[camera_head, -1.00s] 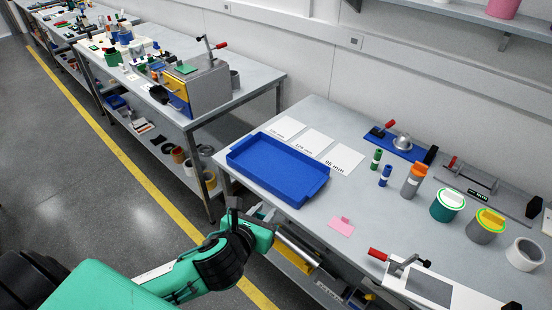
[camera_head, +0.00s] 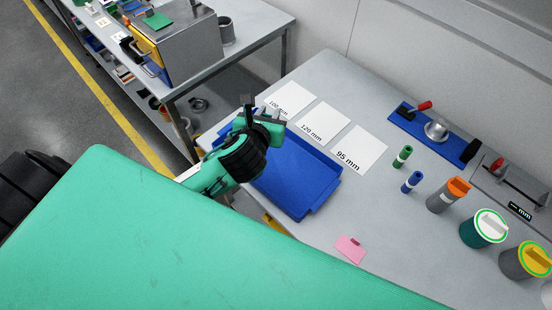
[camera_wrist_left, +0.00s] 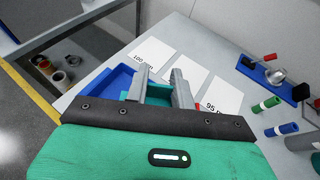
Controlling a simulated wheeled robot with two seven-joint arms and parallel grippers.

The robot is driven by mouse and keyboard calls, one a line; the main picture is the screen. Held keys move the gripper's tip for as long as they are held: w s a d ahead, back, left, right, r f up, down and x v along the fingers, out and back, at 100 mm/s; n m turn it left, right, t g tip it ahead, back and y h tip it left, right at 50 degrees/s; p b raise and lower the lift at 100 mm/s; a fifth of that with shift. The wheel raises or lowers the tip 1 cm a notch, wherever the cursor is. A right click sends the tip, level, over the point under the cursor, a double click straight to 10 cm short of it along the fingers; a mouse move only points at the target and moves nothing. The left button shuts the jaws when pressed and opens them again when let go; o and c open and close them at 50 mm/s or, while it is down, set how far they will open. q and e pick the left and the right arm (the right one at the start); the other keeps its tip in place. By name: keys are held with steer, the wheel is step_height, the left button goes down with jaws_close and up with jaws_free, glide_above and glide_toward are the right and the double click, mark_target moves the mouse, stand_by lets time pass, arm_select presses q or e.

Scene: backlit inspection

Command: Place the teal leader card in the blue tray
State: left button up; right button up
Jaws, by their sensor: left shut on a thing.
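The blue tray (camera_head: 300,197) lies on the near grey bench, partly hidden behind my left arm; it also shows in the left wrist view (camera_wrist_left: 107,88). My left gripper (camera_head: 264,112) is over the far left part of the tray. In the left wrist view its two fingers (camera_wrist_left: 163,88) are close together around a teal piece (camera_wrist_left: 158,100), which looks like the teal leader card. Most of the card is hidden by the gripper's body. I cannot tell whether it touches the tray floor. My right gripper is not in view.
White sheets (camera_head: 322,122) lie behind the tray. A pink card (camera_head: 350,249) lies in front to the right. Green (camera_head: 402,157) and blue (camera_head: 412,181) rolls and lidded canisters (camera_head: 483,229) stand at right. A blue fixture (camera_head: 408,121) is at the back.

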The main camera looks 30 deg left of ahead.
arm_select(q)
steer(key=w+a+f+n+g+y+b, duration=0.1)
steer(key=w+a+n+y, duration=0.2)
steer(key=w, duration=0.1)
steer(key=n+g+y+b, duration=0.2)
steer(key=n+g+y, duration=0.2)
steer(key=n+y, duration=0.1)
glide_above(275, 160)
steer(key=w+a, duration=0.4)
steer(key=w, duration=0.1)
steer(key=f, duration=1.9)
steer(key=shift+s+d, duration=0.2)
steer(key=shift+s, duration=0.05)
steer(key=shift+f+p, duration=0.3)
steer(key=shift+f, duration=1.95)
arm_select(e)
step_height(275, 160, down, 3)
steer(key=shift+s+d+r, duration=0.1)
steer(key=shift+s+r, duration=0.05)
arm_select(q)
steer(key=o, duration=0.8)
steer(key=shift+f, duration=0.1)
steer(key=shift+c, duration=0.2)
